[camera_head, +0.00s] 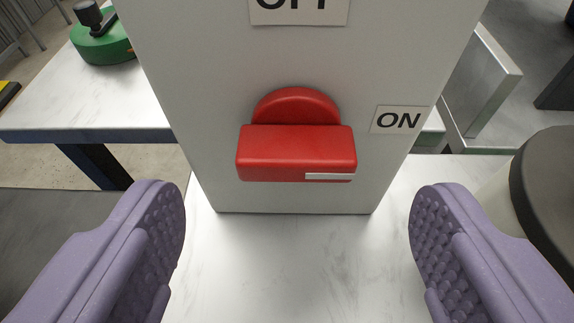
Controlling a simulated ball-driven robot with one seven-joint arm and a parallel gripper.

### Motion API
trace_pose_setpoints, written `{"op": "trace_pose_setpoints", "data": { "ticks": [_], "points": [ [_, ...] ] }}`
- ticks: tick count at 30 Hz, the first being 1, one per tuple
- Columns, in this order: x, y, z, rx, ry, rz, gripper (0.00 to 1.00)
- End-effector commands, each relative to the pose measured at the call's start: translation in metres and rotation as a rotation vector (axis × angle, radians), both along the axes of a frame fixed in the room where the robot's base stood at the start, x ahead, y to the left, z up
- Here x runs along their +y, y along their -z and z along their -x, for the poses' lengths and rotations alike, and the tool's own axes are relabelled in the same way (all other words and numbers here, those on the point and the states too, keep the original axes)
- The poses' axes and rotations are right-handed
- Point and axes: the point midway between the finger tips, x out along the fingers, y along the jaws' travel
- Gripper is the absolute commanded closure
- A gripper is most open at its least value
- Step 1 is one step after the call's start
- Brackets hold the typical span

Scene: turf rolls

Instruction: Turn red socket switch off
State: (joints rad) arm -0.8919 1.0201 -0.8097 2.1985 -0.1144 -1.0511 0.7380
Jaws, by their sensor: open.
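The red switch (296,153) is on the front of a light grey box (205,60). Its handle bar lies horizontally across a round red base, and a white mark on the bar's right end points towards the ON label (398,120). The OFF label (299,8) is above the switch, partly cut off by the top edge. My gripper (297,225) is open and empty, with one purple finger at the lower left and one at the lower right. The fingers are well apart, nearer the camera than the switch, and do not appear to touch it.
The box stands on a white marbled tabletop (290,265). A green round object with a black knob (101,38) sits on another table at the upper left. A dark-topped round object (548,185) stands close at the right. A metal frame (485,80) is behind on the right.

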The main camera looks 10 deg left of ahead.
Motion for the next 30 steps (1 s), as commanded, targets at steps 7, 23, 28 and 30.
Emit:
{"op": "trace_pose_setpoints", "data": {
  "ticks": [7, 23, 28, 30],
  "points": [
    [0.006, 0.014, -0.03, 0.0, -0.001, 0.002, 0.19],
    [0.007, 0.014, -0.034, 0.0, 0.0, 0.0, 0.7],
    [0.007, 0.014, -0.034, -0.001, -0.001, 0.004, 0.75],
    [0.008, 0.014, -0.034, -0.002, -0.001, 0.011, 0.75]
  ]
}}
